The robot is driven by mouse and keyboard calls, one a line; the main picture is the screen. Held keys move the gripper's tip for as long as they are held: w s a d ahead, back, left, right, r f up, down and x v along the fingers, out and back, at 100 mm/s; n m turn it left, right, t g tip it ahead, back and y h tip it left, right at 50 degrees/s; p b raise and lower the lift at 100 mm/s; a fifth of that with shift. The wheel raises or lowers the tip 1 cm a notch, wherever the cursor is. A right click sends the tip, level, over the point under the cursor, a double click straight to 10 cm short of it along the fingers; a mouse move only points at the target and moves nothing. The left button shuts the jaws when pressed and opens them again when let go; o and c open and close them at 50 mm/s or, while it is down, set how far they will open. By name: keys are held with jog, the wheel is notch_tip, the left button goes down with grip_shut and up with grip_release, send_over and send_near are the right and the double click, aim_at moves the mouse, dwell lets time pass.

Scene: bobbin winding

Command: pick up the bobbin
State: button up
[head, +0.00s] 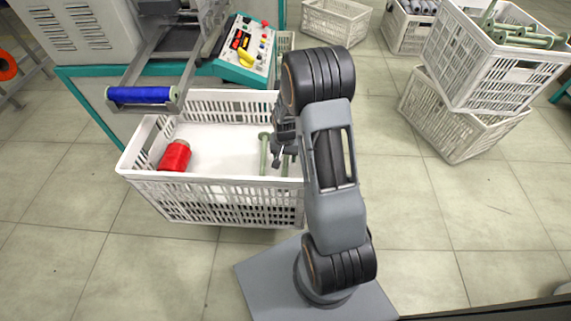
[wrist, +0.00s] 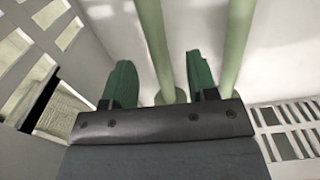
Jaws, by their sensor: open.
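Two pale green empty bobbins (head: 264,157) stand or lean at the right end of a white crate (head: 225,189). My gripper (head: 282,154) is over that end of the crate, close to them. In the wrist view, the two dark green fingers of my gripper (wrist: 163,80) are apart. One green bobbin (wrist: 151,32) shows in the gap between the fingers, and a second green bobbin (wrist: 238,38) is just right of the right finger. I cannot tell whether a finger touches either. A red wound bobbin (head: 175,156) lies at the crate's left end.
The winding machine (head: 90,40) holds a blue bobbin (head: 138,95) behind the crate's left side. A control panel (head: 246,50) stands behind the crate. Stacked crates (head: 500,65) stand at the right. Floor between is clear.

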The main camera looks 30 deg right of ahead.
aim_at(286, 160)
notch_tip(286, 160, down, 5)
jog(key=shift+w+d+f+b, duration=0.1)
jog(key=shift+d+b, duration=0.05)
jog(key=shift+b, duration=0.95)
jog(key=shift+c, duration=0.5)
grip_shut()
